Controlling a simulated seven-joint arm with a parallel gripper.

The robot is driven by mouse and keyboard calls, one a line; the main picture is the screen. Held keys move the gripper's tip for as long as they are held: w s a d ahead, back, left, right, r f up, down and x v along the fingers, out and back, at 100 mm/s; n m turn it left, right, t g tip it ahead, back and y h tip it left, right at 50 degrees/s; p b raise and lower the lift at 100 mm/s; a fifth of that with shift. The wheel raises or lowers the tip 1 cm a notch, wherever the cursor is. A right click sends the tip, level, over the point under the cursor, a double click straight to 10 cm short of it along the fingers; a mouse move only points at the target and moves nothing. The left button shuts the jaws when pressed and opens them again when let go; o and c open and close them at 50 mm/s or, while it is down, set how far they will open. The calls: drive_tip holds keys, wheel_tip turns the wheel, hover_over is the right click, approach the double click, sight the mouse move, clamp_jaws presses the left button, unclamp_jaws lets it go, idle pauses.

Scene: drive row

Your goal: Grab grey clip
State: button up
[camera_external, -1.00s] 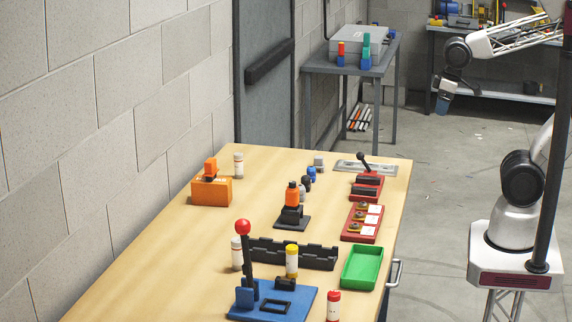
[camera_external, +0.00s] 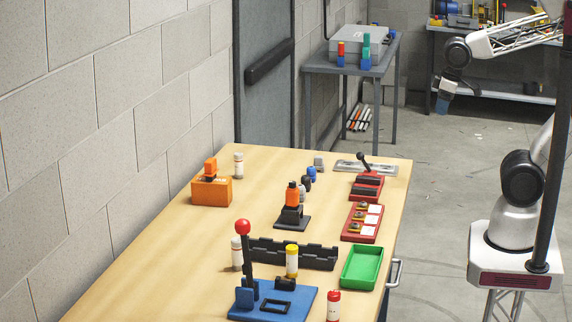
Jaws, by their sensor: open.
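A small grey piece (camera_external: 319,162), which looks like the grey clip, sits at the far end of the wooden table (camera_external: 172,232). My gripper (camera_external: 442,106) is open, hanging off the table in the air to the right of the far end, well apart from the grey piece. Its fingers are small and hard to make out.
Near the row stand an orange-topped black fixture (camera_external: 292,212), red switch blocks (camera_external: 362,222) and a grey plate with a lever (camera_external: 372,168). An orange block (camera_external: 212,191), green tray (camera_external: 361,267) and blue lever base (camera_external: 272,303) are also on the table. The table's left middle is clear.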

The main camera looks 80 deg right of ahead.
drive_tip(key=shift+w, duration=0.1)
drive_tip(key=w+d+f+n+t, duration=0.2)
drive_tip(key=w+f+n, duration=0.1)
drive_tip(key=w+n, duration=0.35)
drive_tip(key=w+d+f+n+t+h, duration=0.1)
drive_tip(key=w+d+f+n+t, duration=0.1)
drive_tip(key=w+n, duration=0.45)
drive_tip(key=w+d+f+n+t, duration=0.2)
drive_tip(key=w+f+n, duration=0.1)
drive_tip(key=w+n, duration=0.3)
drive_tip(key=n+t+y, duration=0.2)
drive_tip(key=n+t, duration=0.3)
drive_tip(key=n, duration=1.2)
approach(319, 164)
drive_tip(key=shift+d+r, duration=0.65)
drive_tip(key=shift+r, duration=0.1)
drive_tip(key=shift+w+f+n, duration=0.3)
drive_tip(key=shift+f+n, duration=0.3)
drive_tip(key=shift+w, duration=0.1)
drive_tip(key=shift+x, duration=1.2)
